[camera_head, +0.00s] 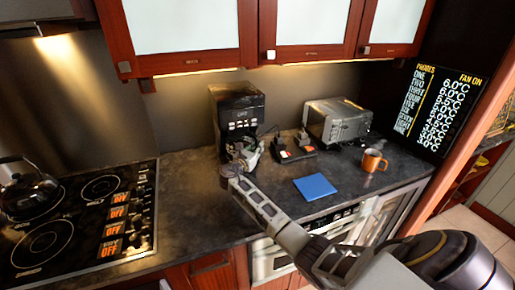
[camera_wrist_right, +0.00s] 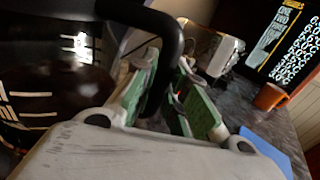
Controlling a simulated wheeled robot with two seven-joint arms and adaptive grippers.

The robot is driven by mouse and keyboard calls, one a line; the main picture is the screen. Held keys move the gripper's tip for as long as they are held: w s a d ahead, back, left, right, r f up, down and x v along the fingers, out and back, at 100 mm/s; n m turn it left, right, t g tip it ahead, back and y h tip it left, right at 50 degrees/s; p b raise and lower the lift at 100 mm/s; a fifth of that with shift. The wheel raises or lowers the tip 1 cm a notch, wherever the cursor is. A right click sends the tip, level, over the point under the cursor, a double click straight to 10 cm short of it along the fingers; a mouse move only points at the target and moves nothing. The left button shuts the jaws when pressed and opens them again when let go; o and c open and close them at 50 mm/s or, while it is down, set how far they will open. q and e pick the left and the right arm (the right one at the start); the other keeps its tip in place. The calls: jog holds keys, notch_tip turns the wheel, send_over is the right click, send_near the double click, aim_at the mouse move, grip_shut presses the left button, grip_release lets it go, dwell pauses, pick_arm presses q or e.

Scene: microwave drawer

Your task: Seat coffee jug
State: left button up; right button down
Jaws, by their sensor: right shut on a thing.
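The black coffee machine (camera_head: 236,108) stands on the counter against the back wall. The dark glass coffee jug (camera_wrist_right: 55,75) fills the left of the right wrist view, with white marks on its side and a black handle (camera_wrist_right: 168,30). My right gripper (camera_head: 250,152) is at the lower front of the coffee machine and is shut on the jug's handle, which runs down between its green-padded fingers. In the head view the jug is mostly hidden by the gripper and the machine's shadow; I cannot tell whether it rests fully on the machine's base. My left gripper is not in view.
A silver toaster-like appliance (camera_head: 337,121), a small black item with red and white parts (camera_head: 292,153), an orange mug (camera_head: 373,160) and a blue mat (camera_head: 315,187) are to the right. A stovetop (camera_head: 75,222) with a kettle (camera_head: 27,188) is at left. Cabinets (camera_head: 188,38) hang above.

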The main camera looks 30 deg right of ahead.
jog(key=shift+r+p, duration=0.2)
jog(key=shift+p, duration=0.15)
dwell(0.3)
jog(key=shift+f, duration=0.55)
dwell(0.6)
dwell(0.8)
jog(key=shift+f+p, duration=0.15)
jog(key=shift+p, duration=0.25)
dwell(0.7)
jog(key=shift+p, duration=0.3)
jog(key=shift+f, duration=0.1)
dwell(0.3)
